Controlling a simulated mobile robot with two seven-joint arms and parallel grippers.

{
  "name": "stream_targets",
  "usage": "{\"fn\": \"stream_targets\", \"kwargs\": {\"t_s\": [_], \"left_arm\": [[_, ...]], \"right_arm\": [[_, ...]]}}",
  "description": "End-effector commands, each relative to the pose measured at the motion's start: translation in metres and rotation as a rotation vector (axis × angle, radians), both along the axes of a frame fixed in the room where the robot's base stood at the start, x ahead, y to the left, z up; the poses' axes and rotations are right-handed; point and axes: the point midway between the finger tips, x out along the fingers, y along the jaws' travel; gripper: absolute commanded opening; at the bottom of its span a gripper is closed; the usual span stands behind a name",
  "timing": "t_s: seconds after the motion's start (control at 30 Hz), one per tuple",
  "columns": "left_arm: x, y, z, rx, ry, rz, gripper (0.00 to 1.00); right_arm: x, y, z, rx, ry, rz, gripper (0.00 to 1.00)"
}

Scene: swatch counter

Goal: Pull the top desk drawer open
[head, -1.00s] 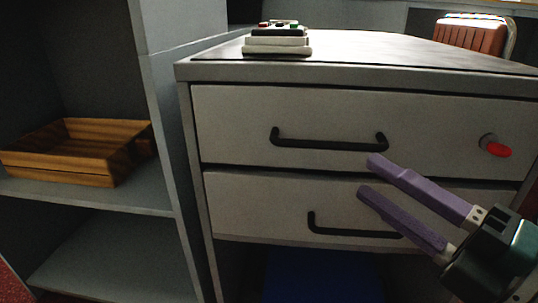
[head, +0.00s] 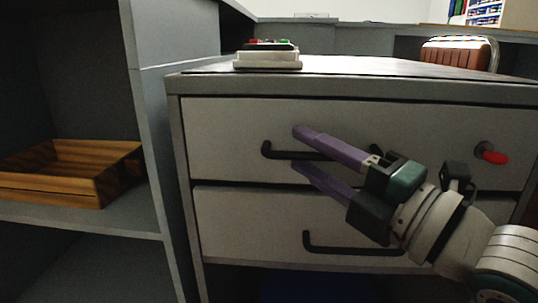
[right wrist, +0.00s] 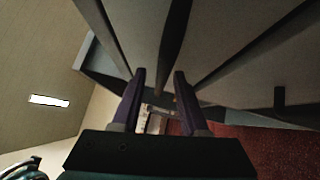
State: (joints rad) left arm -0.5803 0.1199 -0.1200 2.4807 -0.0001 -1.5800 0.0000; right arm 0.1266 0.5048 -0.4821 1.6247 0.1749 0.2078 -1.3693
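The desk's top drawer (head: 225,125) is shut, its front flush with the cabinet. Its black bar handle (head: 280,152) runs sideways and is partly hidden by my right gripper. My right gripper (head: 298,150) is open, its purple fingers one above and one below the handle. In the right wrist view the handle (right wrist: 176,35) appears as a dark bar lined up between the open fingers (right wrist: 160,82). Whether the fingers touch it I cannot tell. My left gripper is not in view.
The lower drawer (head: 245,220) with its own black handle (head: 345,249) is shut below. A red-ended knob (head: 493,154) sticks out at the right. A wooden tray (head: 75,180) lies on the left shelf. A stacked item (head: 268,62) sits on the desktop.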

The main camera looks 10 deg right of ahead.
Motion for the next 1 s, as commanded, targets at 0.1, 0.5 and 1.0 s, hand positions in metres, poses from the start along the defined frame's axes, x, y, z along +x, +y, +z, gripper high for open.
{"fn": "stream_targets", "kwargs": {"t_s": [0.1, 0.5, 1.0], "left_arm": [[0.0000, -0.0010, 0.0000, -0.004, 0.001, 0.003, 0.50], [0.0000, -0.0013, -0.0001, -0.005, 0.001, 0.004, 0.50], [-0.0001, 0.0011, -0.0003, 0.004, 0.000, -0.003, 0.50]], "right_arm": [[-0.0002, -0.0001, -0.0001, 0.000, 0.000, 0.000, 0.30], [-0.0003, -0.0002, -0.0002, 0.000, 0.000, 0.000, 0.00], [-0.0003, -0.0002, -0.0002, 0.000, 0.000, 0.000, 0.00]]}}
